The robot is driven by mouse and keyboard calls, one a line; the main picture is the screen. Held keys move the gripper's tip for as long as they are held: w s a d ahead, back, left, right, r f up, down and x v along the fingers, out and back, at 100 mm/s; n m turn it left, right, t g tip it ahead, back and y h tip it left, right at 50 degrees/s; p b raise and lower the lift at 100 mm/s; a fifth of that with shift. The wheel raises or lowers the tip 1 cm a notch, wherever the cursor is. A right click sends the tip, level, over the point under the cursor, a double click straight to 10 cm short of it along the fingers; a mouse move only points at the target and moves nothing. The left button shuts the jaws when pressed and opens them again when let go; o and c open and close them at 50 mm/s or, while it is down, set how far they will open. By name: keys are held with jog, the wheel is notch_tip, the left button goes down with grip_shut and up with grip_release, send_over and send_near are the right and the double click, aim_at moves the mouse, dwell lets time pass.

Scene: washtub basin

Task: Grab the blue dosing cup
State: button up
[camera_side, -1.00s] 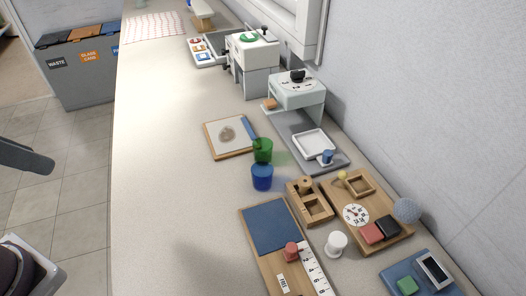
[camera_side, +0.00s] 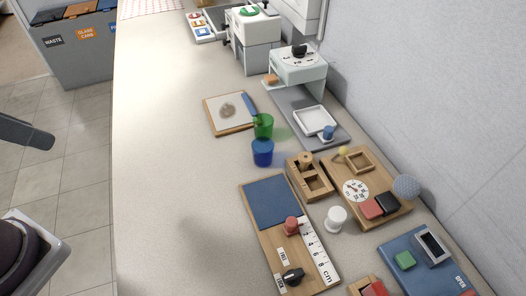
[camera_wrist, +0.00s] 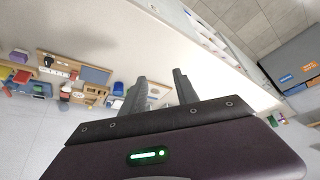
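The blue dosing cup (camera_side: 262,153) stands upright on the counter in the middle of the side view, just in front of a translucent green cup (camera_side: 263,126). In the wrist view the blue cup shows small (camera_wrist: 118,88), just left of the left finger. My gripper (camera_wrist: 158,84) is open in the wrist view, its two grey fingers apart with nothing between them. It is well away from the cup. The green cup seems hidden behind a finger there. I cannot make out the fingers in the side view.
A clipboard (camera_side: 211,101) lies behind the cups. A small wooden tray (camera_side: 322,189) and a board with a blue mat (camera_side: 262,184) are close to the right and front. A grey machine (camera_side: 297,66) stands at the back right. The counter left of the cup is clear.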

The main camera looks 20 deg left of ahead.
dwell(0.4)
jog(key=o, duration=0.4)
jog(key=shift+d, duration=0.1)
